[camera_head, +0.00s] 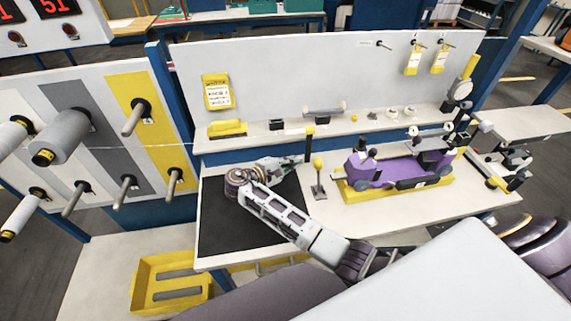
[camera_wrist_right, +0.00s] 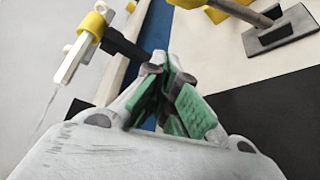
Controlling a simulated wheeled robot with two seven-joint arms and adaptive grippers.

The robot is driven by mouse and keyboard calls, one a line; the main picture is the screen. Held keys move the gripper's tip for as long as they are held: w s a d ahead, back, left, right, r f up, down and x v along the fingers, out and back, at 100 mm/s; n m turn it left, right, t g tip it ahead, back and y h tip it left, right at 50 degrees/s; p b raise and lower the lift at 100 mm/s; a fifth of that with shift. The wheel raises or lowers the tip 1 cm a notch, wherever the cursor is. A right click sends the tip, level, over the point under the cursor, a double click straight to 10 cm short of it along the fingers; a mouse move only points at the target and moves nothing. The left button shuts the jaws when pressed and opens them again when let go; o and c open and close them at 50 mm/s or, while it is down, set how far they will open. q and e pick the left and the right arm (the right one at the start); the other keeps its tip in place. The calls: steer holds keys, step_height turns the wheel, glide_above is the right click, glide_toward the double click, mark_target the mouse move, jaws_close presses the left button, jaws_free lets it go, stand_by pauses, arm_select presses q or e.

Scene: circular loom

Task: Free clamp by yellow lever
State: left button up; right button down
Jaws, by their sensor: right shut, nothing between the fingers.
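A lever with a yellow knob (camera_head: 317,161) stands upright on a grey base plate (camera_head: 318,192) on the table. In the right wrist view its base plate (camera_wrist_right: 282,30) shows at the top right. A black post with a yellow top (camera_head: 310,131) stands just behind it. My right gripper (camera_head: 303,163) is near both, left of the knob, touching neither as far as I can tell. In the right wrist view its green-padded fingers (camera_wrist_right: 175,100) are together and empty. A purple fixture with black clamp parts (camera_head: 395,172) sits to the right. My left gripper is not in view.
A black mat (camera_head: 225,235) covers the left of the table (camera_head: 420,208). A ledge behind holds a yellow block (camera_head: 228,128) and small parts. A spool rack (camera_head: 60,130) stands left.

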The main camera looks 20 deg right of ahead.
mark_target(319, 174)
steer(key=x, duration=0.3)
steer(key=shift+d, duration=0.15)
steer(key=shift+s+d+p, duration=0.1)
steer(key=shift+d+p, duration=0.1)
steer(key=shift+p, duration=0.1)
steer(key=shift+s+a+r+p, duration=0.1)
steer(key=shift+s+r+p, duration=0.3)
steer(key=shift+s, duration=0.4)
steer(key=shift+s+r+p, duration=0.25)
steer(key=shift+s+r, duration=0.1)
steer(key=shift+s, duration=0.5)
